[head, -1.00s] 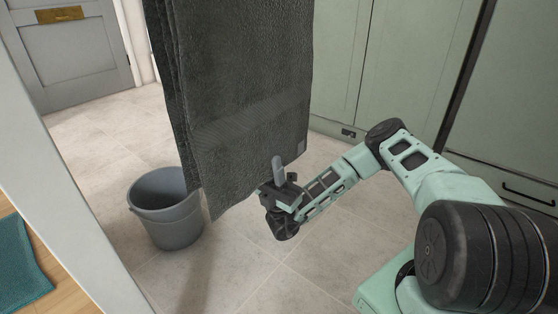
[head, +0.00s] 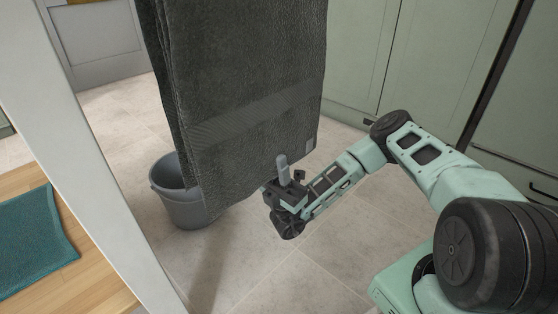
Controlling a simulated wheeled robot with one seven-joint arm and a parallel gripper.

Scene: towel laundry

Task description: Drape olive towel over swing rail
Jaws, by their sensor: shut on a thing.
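A large dark grey towel (head: 250,75) with a ribbed band and a small pale tag hangs in folded layers in the middle of the head view. Its top runs out of the picture, so what it hangs from is hidden. Its colour looks more charcoal than olive. My gripper (head: 284,172) is at the towel's lower right edge, with one finger upright in front of the cloth. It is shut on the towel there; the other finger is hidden. No swing rail shows in this view.
A grey bucket (head: 185,208) stands on the tiled floor (head: 275,265), partly behind the towel's lower left corner. A pale upright panel edge (head: 85,150) crosses the left side, with a teal mat (head: 30,240) beyond it. Green cabinets (head: 425,65) stand at right; a grey door (head: 95,40) is behind.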

